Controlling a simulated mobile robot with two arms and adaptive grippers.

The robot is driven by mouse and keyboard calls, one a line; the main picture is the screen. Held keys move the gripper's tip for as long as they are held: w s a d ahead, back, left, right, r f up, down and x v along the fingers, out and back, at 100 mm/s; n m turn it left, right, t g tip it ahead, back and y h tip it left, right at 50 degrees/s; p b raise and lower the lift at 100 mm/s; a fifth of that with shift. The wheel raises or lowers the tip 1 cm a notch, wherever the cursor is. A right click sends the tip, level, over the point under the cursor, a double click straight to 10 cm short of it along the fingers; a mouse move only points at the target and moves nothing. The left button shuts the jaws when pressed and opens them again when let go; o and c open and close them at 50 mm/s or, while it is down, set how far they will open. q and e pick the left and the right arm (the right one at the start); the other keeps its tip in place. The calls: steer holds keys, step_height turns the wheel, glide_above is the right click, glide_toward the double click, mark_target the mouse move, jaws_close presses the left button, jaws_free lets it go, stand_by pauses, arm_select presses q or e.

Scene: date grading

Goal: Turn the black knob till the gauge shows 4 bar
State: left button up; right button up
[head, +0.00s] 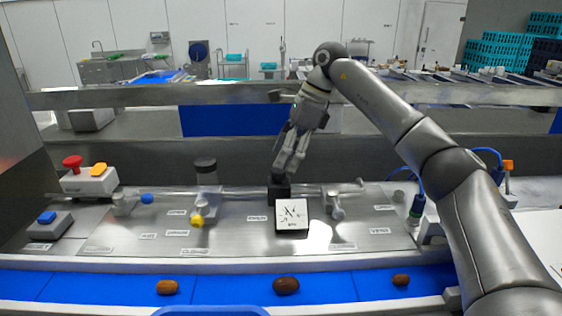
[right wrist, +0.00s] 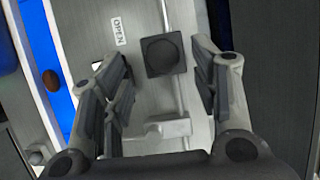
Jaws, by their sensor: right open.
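The black knob (right wrist: 163,54) is round and sits on a square black block in the right wrist view. In the head view the black block (head: 279,187) shows just behind the square white gauge (head: 292,213). The gauge face has a dark needle, but its numbers are too small to read. My right gripper (head: 285,168) points down over the block. In the right wrist view its open fingers (right wrist: 160,58) stand on either side of the knob, with visible gaps. Nothing is between them except the knob below. My left gripper is not in view.
A yellow-handled valve (head: 197,221) stands left of the gauge and a grey lever valve (head: 336,211) to its right. A red button box (head: 90,180) is at far left. Dates, such as this one (head: 286,286), lie on the blue belt (head: 225,287) in front.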

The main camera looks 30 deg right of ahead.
mark_target(279, 170)
steer(key=x, duration=0.2)
steer(key=shift+w+f+p, duration=0.2)
steer(key=shift+f+p, duration=0.1)
steer(key=shift+f, duration=0.05)
steer(key=shift+a+f, duration=0.25)
steer(key=shift+f, duration=0.25)
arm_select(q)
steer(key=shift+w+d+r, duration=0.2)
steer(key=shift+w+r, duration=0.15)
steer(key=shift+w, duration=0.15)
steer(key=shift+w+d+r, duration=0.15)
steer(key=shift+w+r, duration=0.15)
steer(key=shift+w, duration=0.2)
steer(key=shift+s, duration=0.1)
arm_select(e)
steer(key=shift+c, duration=0.8)
steer(key=c, duration=0.9)
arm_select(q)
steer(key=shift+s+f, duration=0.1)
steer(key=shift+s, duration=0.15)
arm_select(e)
steer(key=shift+o, duration=0.2)
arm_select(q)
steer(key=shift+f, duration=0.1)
